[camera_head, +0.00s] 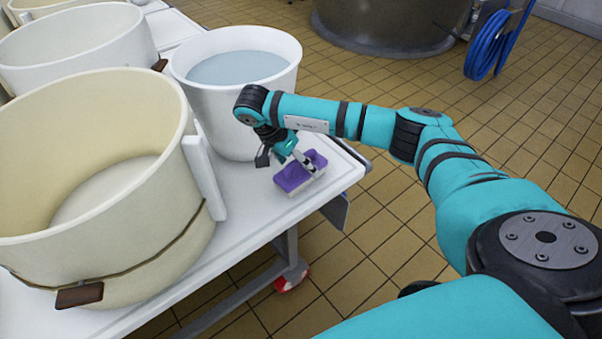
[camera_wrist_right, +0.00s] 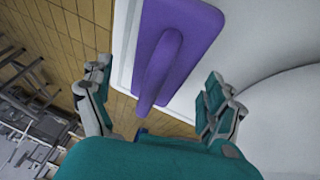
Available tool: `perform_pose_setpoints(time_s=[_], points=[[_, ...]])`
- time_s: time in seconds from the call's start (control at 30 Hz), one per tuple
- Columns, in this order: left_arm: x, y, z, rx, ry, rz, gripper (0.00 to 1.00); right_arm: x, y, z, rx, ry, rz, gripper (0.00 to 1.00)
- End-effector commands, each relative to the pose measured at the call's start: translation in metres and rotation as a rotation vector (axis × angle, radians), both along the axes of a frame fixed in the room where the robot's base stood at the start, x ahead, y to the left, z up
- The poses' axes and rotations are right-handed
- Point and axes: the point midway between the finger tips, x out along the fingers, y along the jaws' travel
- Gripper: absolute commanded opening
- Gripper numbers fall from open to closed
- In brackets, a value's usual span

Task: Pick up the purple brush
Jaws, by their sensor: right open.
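The purple brush (camera_head: 293,178) lies on the white table (camera_head: 247,205) near its right corner, in front of the white bucket. In the right wrist view the brush (camera_wrist_right: 189,28) shows its flat purple back and a raised purple handle. My right gripper (camera_head: 285,157) is over the brush in the head view and hides part of it. In the right wrist view my right gripper (camera_wrist_right: 155,100) is open, with its fingers apart on either side of the handle's near end. Whether a finger touches the brush I cannot tell. My left gripper is not in view.
A white bucket (camera_head: 275,95) of water stands just behind the brush. A large cream vat (camera_head: 100,215) stands left of it, with another vat (camera_head: 80,45) behind. The table's right edge is close to the brush. Tiled floor (camera_head: 385,230) lies beyond.

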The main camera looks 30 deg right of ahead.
Motion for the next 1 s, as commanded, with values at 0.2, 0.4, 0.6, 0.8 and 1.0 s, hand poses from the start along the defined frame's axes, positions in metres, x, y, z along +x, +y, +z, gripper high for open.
perform_pose_setpoints(time_s=[0.2, 0.4, 0.6, 0.8, 1.0], points=[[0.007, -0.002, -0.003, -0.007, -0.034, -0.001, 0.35, -0.003, -0.010, -0.021, 0.000, -0.001, -0.002, 0.90], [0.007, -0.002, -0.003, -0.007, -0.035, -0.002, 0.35, -0.003, -0.010, -0.020, 0.000, 0.000, -0.001, 0.84], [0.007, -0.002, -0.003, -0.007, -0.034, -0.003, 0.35, -0.003, -0.009, -0.020, 0.000, 0.000, -0.001, 0.58], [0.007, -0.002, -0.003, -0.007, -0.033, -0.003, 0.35, -0.003, -0.009, -0.020, 0.000, 0.000, -0.001, 0.32], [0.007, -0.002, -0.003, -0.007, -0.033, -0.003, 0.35, -0.002, -0.009, -0.020, 0.000, -0.001, -0.001, 0.21]])
